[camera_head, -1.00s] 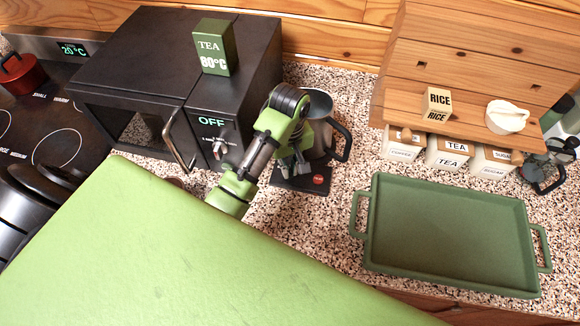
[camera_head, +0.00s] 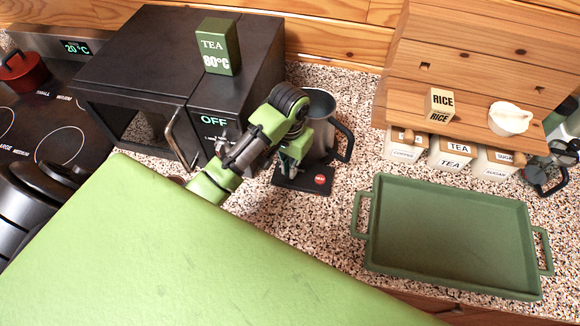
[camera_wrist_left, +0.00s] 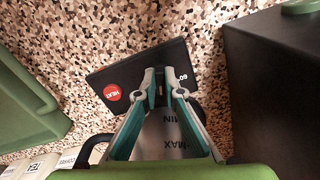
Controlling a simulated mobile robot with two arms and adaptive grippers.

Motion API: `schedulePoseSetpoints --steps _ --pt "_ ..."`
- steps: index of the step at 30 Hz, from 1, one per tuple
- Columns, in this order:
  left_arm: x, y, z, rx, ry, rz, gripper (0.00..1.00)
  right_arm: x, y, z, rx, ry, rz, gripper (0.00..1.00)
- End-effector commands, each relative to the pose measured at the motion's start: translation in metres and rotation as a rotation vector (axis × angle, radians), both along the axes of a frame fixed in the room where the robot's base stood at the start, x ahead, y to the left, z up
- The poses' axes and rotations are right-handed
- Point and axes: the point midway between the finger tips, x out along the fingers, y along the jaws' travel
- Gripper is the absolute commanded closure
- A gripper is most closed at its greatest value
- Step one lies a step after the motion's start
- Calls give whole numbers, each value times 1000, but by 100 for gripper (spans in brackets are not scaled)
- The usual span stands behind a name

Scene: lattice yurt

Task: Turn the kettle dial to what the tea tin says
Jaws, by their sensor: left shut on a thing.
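The green tea tin (camera_head: 217,45) stands on the microwave and reads "TEA 80°C". The grey kettle (camera_head: 323,108) stands upright on a dark base (camera_head: 298,182) with a red HEAT button (camera_wrist_left: 112,92). My left gripper (camera_head: 289,166) is at the base, in front of the kettle. In the left wrist view, the fingertips (camera_wrist_left: 163,78) are closed together over the base. The dial is mostly hidden between them, so its setting cannot be read. A printed number shows right beside the right fingertip. MIN and MAX marks show on the kettle wall (camera_wrist_left: 165,145).
The black microwave (camera_head: 150,60), with an OFF display, stands left of the gripper. A green tray (camera_head: 450,235) lies on the speckled counter to the right. A wooden shelf (camera_head: 465,118) holds a RICE block and a white bowl. The stove (camera_head: 35,110) is far left.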

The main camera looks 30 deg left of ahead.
Motion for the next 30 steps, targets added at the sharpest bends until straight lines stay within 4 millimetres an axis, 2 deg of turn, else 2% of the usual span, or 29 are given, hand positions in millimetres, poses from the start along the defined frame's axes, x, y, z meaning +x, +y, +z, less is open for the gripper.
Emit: schedulePoseSetpoints --steps 15,30 --pt "2 4 1 2 -2 -426 100 0 -1 0 -1 0 0 60" --pt "2 4 1 0 -3 -579 100 0 -1 0 -1 0 0 60"
